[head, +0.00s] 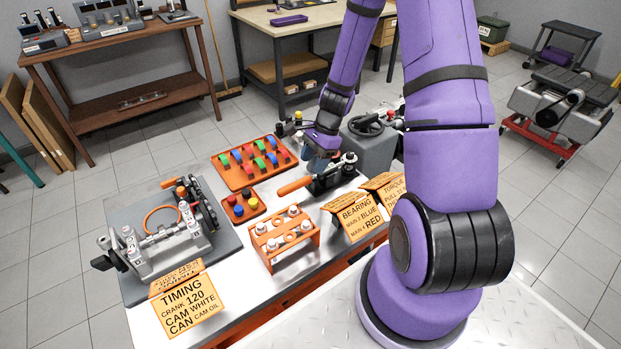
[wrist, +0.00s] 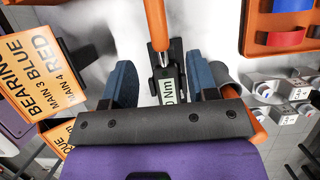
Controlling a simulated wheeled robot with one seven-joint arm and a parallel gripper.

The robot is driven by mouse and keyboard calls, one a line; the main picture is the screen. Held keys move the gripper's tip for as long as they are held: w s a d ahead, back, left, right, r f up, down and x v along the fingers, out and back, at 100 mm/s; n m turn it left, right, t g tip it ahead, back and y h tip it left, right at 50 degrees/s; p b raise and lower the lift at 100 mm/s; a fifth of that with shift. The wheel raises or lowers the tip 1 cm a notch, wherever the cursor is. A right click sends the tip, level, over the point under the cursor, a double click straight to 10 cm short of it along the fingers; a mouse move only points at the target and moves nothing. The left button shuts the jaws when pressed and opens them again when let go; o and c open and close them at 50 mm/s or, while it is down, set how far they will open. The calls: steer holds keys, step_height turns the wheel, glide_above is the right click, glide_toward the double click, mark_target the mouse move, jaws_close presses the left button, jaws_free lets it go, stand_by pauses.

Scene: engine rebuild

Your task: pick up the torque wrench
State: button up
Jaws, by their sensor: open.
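The torque wrench (head: 294,186) lies on the metal bench top, with an orange handle and a dark body. In the wrist view the torque wrench (wrist: 155,24) runs down between my fingers, with a pale label reading "0 Nm". My gripper (wrist: 163,83) is open, with one blue finger on each side of the dark part, apart from it. In the head view my gripper (head: 321,151) is over the wrench's body, partly hiding it. The wrench's lower end is hidden behind the gripper's palm in the wrist view.
An orange tray (head: 254,187) of coloured pieces lies behind the wrench. An orange rack (head: 270,262) with pistons stands in front. The bearing sign (head: 357,217) stands close to the right. An engine block (head: 160,250) sits on a grey mat at left.

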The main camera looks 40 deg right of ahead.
mark_target(306, 177)
steer(key=shift+x, duration=4.25)
steer(key=shift+a, duration=0.1)
steer(key=shift+c, duration=0.2)
jaws_close()
